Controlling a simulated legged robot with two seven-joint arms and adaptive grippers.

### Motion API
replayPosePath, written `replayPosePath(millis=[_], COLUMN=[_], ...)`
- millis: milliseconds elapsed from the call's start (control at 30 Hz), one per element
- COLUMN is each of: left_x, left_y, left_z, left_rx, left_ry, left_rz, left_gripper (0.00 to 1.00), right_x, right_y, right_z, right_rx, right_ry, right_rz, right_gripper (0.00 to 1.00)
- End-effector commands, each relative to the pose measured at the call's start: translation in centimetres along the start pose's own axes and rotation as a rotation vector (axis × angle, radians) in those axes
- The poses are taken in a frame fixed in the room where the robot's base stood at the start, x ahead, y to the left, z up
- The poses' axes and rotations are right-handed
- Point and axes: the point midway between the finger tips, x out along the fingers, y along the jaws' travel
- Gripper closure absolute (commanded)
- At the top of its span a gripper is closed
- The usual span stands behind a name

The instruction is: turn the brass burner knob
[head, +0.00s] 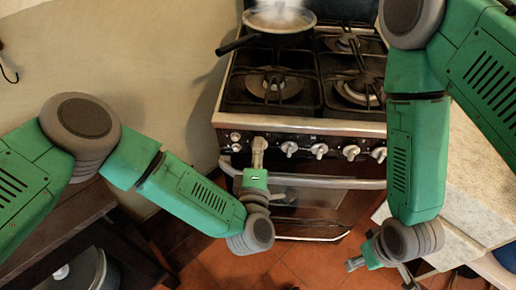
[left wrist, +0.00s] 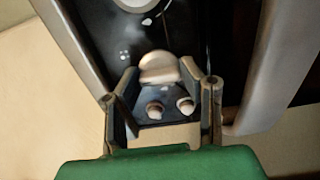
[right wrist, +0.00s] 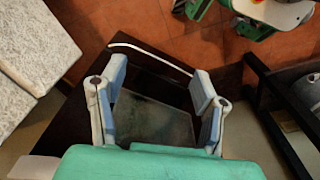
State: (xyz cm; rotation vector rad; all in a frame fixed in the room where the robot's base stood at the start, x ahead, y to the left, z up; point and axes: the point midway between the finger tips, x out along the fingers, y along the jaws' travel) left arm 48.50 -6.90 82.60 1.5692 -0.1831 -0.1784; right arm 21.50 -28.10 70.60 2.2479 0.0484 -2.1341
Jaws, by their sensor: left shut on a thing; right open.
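My left gripper (head: 259,145) is at the stove's front panel, where it covers one knob in the head view. In the left wrist view its fingers (left wrist: 160,74) are shut on a pale, rounded knob (left wrist: 158,66), which I take to be the burner knob; its brass colour is not clear. How far the knob is turned cannot be told. My right gripper (head: 381,274) hangs low beside the counter, away from the knobs. In the right wrist view its fingers (right wrist: 160,82) are wide apart and empty.
Other knobs (head: 319,151) line the panel to the right, above the oven handle (head: 330,183). A steaming pan (head: 279,30) stands on a back burner. A counter (head: 475,180) is at right, a dark bench (head: 60,225) with a pot (head: 85,272) at left.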

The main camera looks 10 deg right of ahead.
Motion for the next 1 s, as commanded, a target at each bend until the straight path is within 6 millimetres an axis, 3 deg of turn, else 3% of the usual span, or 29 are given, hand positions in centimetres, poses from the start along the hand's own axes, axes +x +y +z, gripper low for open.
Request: replayPosePath(millis=[400, 433, 500, 833, 1000], left_x=[-0.2, -0.2, -0.1, -0.3, -2.1], left_y=[-0.4, -0.4, -0.3, -0.1, -0.2], left_z=[0.1, 0.1, 0.1, 0.1, 0.1], left_rx=[0.011, 0.011, 0.011, 0.009, 0.008], left_ry=[-0.006, -0.006, -0.005, -0.003, -0.005], left_rz=[-0.010, -0.010, -0.009, -0.004, -0.006], left_gripper=[0.94, 0.62, 0.45, 0.45, 0.45], right_x=[0.0, 0.0, 0.0, -0.1, -0.1], right_y=[0.0, 0.0, 0.0, 0.0, -0.1], right_z=[0.0, 0.0, 0.0, 0.2, 0.2], right_rx=[0.000, 0.000, 0.000, 0.000, 0.000], right_ry=[0.000, 0.000, 0.000, 0.002, 0.002], right_rz=[0.000, 0.000, 0.000, 0.000, 0.001], right_gripper=[0.44, 0.44, 0.44, 0.44, 0.44])
